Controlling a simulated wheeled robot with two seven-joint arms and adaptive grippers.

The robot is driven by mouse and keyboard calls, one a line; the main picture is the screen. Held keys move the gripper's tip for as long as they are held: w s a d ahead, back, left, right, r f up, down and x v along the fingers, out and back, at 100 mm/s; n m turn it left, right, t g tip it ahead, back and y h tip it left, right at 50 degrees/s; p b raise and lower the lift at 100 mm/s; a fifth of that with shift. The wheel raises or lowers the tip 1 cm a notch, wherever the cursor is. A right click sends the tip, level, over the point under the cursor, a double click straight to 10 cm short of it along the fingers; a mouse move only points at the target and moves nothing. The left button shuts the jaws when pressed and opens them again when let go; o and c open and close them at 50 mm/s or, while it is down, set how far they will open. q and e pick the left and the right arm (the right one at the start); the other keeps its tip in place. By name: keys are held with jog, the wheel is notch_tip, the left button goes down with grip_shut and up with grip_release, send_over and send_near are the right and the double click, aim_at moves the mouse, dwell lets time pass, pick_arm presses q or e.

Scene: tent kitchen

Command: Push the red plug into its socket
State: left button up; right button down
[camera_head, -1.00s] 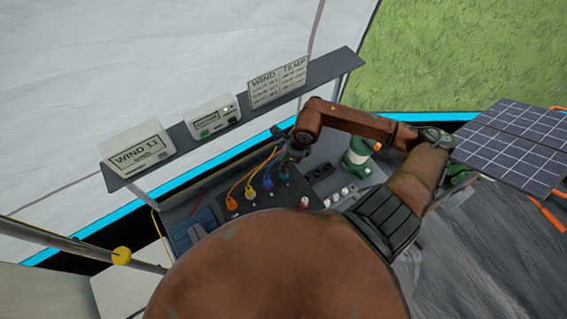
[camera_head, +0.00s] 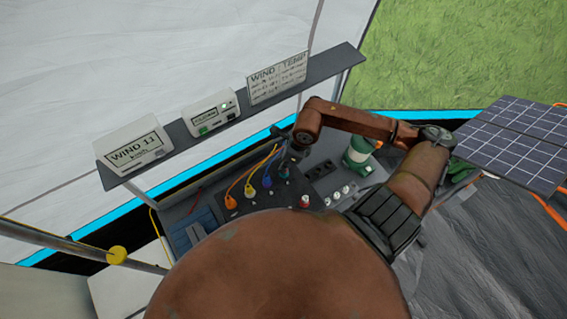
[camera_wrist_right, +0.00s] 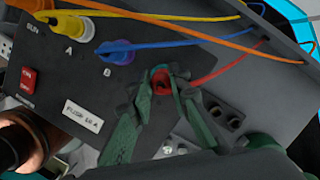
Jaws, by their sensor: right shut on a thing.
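The red plug (camera_wrist_right: 161,88), with a red cable running off to the upper right, shows between my fingers in the right wrist view. My right gripper (camera_wrist_right: 160,80) has green fingers shut on it over the dark panel (camera_wrist_right: 60,58). In the head view the right gripper (camera_head: 284,168) is at the panel, right of the blue plug (camera_head: 267,181). The fingers and plug hide the red socket, so I cannot tell how deep the plug sits. My left gripper is not in view.
Yellow (camera_wrist_right: 80,27) and orange (camera_head: 231,201) plugs sit left of the blue plug, with cables arching close to my gripper. A red switch (camera_wrist_right: 30,80) and a fuse label (camera_wrist_right: 82,115) are on the panel. A shelf with display boxes (camera_head: 140,152) overhangs behind. A green-white canister (camera_head: 358,152) stands right.

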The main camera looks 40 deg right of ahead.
jog(key=shift+f+b, duration=0.3)
jog(key=shift+f, duration=0.05)
jog(key=c, duration=1.7)
grip_release()
jog(key=shift+c, duration=0.2)
jog(key=v, duration=1.2)
